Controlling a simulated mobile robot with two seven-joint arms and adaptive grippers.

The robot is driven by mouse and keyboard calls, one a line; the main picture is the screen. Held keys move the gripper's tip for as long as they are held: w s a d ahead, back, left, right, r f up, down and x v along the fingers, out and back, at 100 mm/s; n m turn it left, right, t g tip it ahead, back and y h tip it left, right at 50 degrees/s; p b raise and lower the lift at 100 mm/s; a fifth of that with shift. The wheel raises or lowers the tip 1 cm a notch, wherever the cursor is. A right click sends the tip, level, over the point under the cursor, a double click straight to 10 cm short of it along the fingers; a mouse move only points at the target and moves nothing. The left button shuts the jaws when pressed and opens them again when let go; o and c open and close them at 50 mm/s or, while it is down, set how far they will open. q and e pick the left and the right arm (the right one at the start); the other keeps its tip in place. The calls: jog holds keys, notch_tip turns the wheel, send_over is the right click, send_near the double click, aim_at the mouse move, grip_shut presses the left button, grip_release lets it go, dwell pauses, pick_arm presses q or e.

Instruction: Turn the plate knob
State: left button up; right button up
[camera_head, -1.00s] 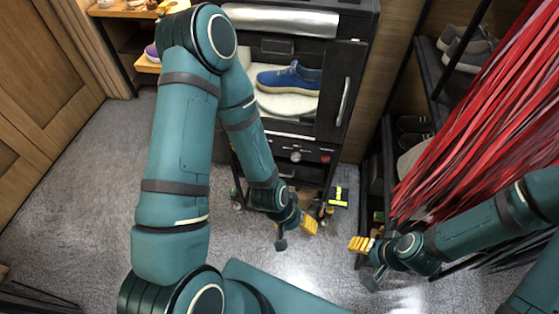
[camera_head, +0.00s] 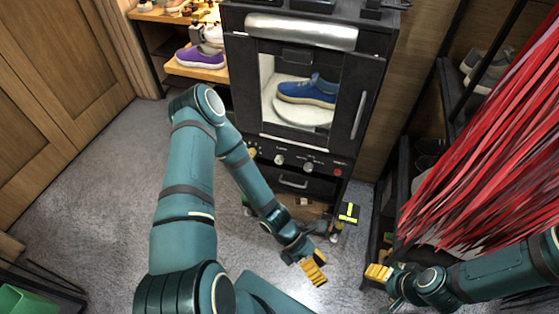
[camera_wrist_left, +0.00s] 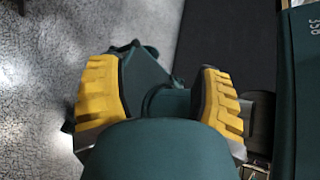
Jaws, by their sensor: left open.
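Two silver knobs sit on the black front panel of the cleaning machine (camera_head: 362,62), a left knob (camera_head: 279,160) and a right knob (camera_head: 308,166). Their labels are too small to read, so I cannot tell which is the plate knob. Above them, a blue sneaker (camera_head: 308,91) rests on a round white plate (camera_head: 300,115) behind the window. My left gripper (camera_head: 313,270) is low in front of the machine, well below and apart from the knobs. In the left wrist view its yellow fingers (camera_wrist_left: 160,95) are apart, with nothing held. My right gripper (camera_head: 378,272) is low at the right; its jaw gap is unclear.
A drawer handle (camera_head: 292,183) is below the knobs, and a red button (camera_head: 338,172) is right of them. A purple sneaker (camera_head: 200,57) stands on a wooden shelf at the left. Red strands (camera_head: 480,150) hang before the dark right rack. Grey floor (camera_head: 90,200) is clear at left.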

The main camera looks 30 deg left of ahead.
pick_arm(q)
jog(key=w+r+n+t+h, duration=0.1)
jog(key=w+n+t+h, duration=0.2)
jog(key=w+n+t, duration=0.65)
jog(key=m+t+y, duration=1)
jog(key=m+y, duration=0.9)
jog(key=m, duration=1.7)
send_near(278, 162)
jog(key=b+x, duration=0.1)
jog(key=x, duration=0.9)
jog(key=shift+w, duration=0.4)
jog(key=shift+c, duration=0.2)
grip_shut()
